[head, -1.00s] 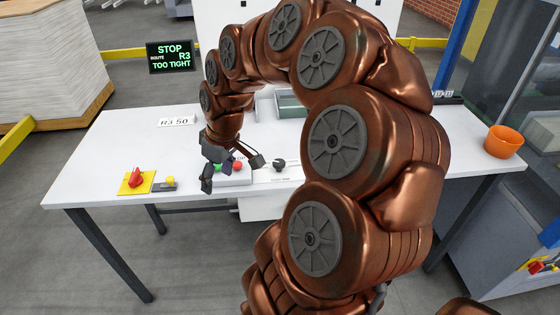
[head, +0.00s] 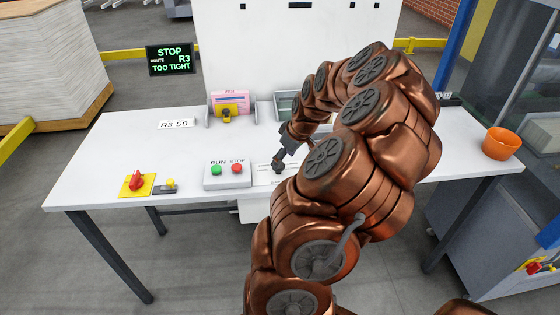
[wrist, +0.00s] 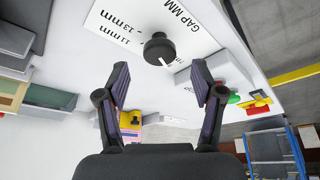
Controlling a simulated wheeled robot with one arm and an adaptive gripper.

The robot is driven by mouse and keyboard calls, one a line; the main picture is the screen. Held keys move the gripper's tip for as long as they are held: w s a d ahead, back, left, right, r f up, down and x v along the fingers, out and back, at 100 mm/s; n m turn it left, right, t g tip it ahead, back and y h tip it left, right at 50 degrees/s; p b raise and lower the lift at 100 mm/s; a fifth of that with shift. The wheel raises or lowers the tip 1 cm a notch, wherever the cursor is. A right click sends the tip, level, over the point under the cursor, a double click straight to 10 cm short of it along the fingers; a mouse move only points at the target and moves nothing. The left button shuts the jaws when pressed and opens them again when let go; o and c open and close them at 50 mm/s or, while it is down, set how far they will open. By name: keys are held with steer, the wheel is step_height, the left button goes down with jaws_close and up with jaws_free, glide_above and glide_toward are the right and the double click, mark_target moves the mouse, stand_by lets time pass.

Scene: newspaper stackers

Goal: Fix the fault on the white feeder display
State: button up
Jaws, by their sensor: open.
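The display (head: 170,58) at the back left reads STOP, ROUTE R3, TOO TIGHT in green. A dark round knob (wrist: 159,50) with a white pointer mark sits on a white GAP MM scale plate (wrist: 112,30); 11mm and 13mm are readable. In the head view the knob (head: 278,167) is partly behind my gripper (head: 284,154). In the wrist view my gripper (wrist: 160,82) is open and empty, its fingers either side of the knob's line but short of it. A RUN/STOP box (head: 227,181) with green and red buttons stands left of the knob.
A red rotary switch (head: 137,181) and a small yellow-topped block (head: 169,187) lie at the table's left. An R3 50 card (head: 177,123) stands behind them. A pink R3 block (head: 231,98) with a yellow clamp is at the back. An orange bowl (head: 502,142) is right.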

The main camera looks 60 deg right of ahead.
steer(key=shift+p+x, duration=0.55)
steer(key=shift+x, duration=1.4)
steer(key=shift+c, duration=0.3)
steer(key=c, duration=1.1)
